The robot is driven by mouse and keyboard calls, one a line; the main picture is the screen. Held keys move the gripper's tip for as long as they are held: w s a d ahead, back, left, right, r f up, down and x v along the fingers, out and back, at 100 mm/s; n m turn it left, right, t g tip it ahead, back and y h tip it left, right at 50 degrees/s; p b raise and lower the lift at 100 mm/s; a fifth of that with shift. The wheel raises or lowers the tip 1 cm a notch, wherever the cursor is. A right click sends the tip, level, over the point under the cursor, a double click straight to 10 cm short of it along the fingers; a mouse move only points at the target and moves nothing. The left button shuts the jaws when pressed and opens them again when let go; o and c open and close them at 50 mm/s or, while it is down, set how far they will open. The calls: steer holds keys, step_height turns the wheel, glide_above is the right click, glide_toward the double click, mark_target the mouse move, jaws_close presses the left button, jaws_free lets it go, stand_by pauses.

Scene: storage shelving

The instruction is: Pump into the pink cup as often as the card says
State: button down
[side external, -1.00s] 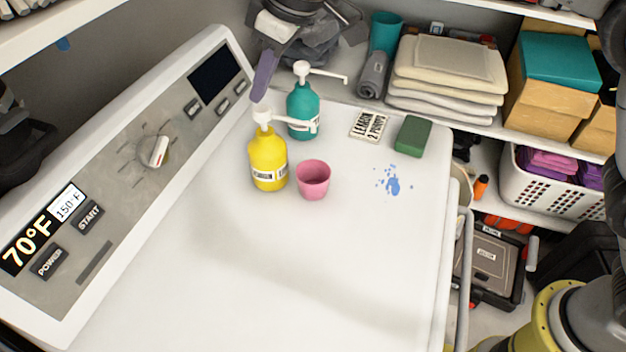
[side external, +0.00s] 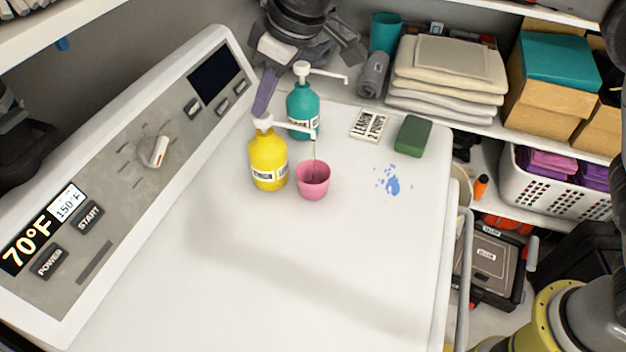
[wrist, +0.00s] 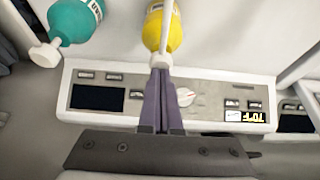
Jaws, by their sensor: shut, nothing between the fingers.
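The yellow pump bottle (side external: 267,165) stands upright on the white machine top. My gripper (side external: 261,112) is shut, its tips touching the top of the yellow bottle's pump head. The wrist view shows the shut fingers (wrist: 159,78) against that head, with the yellow bottle (wrist: 163,28) beyond. The spout points over the pink cup (side external: 313,182), and a thin stream falls from it into the cup. The teal pump bottle (side external: 303,105) stands behind; it also shows in the wrist view (wrist: 76,20). The card (side external: 369,125) reads "2 PUMPS" below a word hard to read.
A green block (side external: 412,136) lies right of the card, near a blue stain (side external: 391,182). The control panel (side external: 130,160) slopes up on the left. Folded cloths (side external: 447,75) lie on the shelf behind. The front of the machine top is clear.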

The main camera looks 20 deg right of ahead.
steer(key=shift+f, duration=0.25)
steer(key=shift+r, duration=1.4)
steer(key=shift+f, duration=1.45)
steer(key=shift+r, duration=1.45)
steer(key=shift+r, duration=0.15)
steer(key=shift+r, duration=2.9)
